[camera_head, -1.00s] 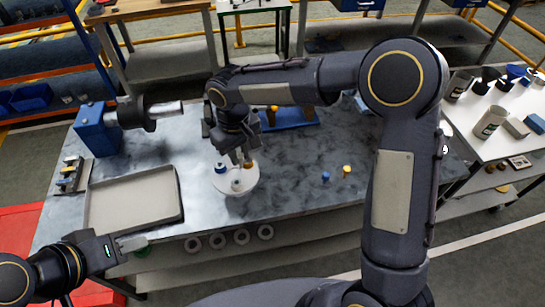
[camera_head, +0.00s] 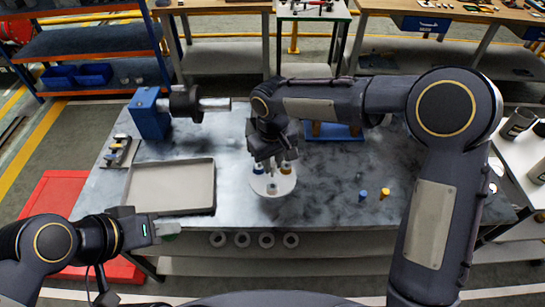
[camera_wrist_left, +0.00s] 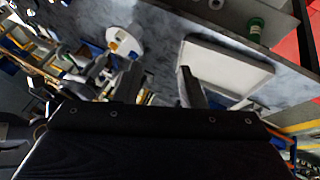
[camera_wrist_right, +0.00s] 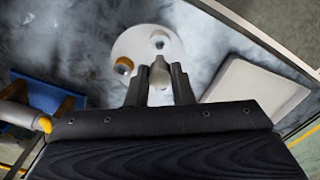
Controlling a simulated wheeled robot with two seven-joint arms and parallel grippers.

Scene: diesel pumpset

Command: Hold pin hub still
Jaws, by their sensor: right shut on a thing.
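The pin hub (camera_head: 273,191), a white round disc with small upright pieces on it, sits on the grey table. It also shows in the right wrist view (camera_wrist_right: 121,50) and the left wrist view (camera_wrist_left: 135,34). My right gripper (camera_head: 268,165) points down over it. In the right wrist view its fingers (camera_wrist_right: 159,84) are closed around a pale knob (camera_wrist_right: 158,76) at the hub, partly hidden by the fingers. My left gripper (camera_head: 168,228) is near the table's front edge, left of the hub and apart from it. Its fingers (camera_wrist_left: 160,90) are spread and empty.
A shallow grey tray (camera_head: 170,209) lies left of the hub. A blue machine (camera_head: 148,115) with a dark spindle stands behind it. A blue pin (camera_head: 362,196) and a yellow pin (camera_head: 384,193) stand right of the hub. A blue block (camera_head: 338,133) is behind. The table's front right is clear.

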